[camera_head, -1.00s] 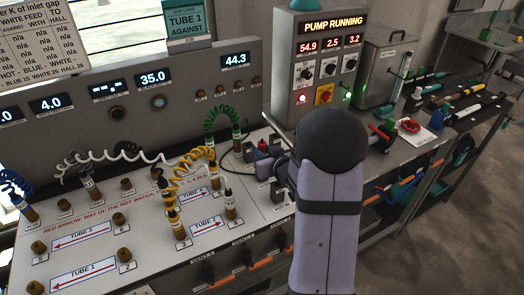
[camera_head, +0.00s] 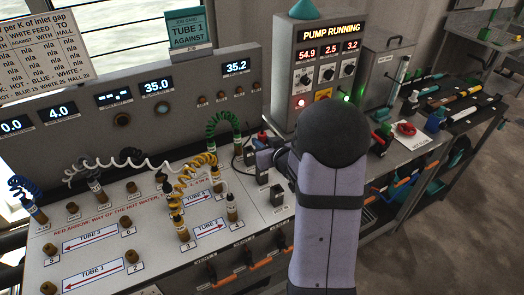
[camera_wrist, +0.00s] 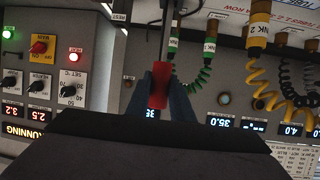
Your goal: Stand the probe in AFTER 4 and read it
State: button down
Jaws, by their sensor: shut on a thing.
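My gripper (camera_wrist: 160,90) is shut on a red-handled piece (camera_wrist: 160,78) with a grey shaft running towards the top of the wrist view; I cannot tell for sure whether it is the probe. I cannot read an AFTER label there. The rightmost panel display (camera_head: 236,68) reads 35.2.
A sloping instrument panel (camera_head: 150,100) runs behind the bench. Coiled yellow hoses (camera_head: 195,170) and a green hose (camera_head: 222,125) stand close to the fittings. The pump box (camera_head: 318,75) shows PUMP RUNNING behind my arm. Loose tools lie on the right-hand bench.

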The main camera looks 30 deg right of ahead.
aim_at(262, 134)
jog(key=shift+r+p, duration=2.3)
jog(key=shift+r, duration=0.8)
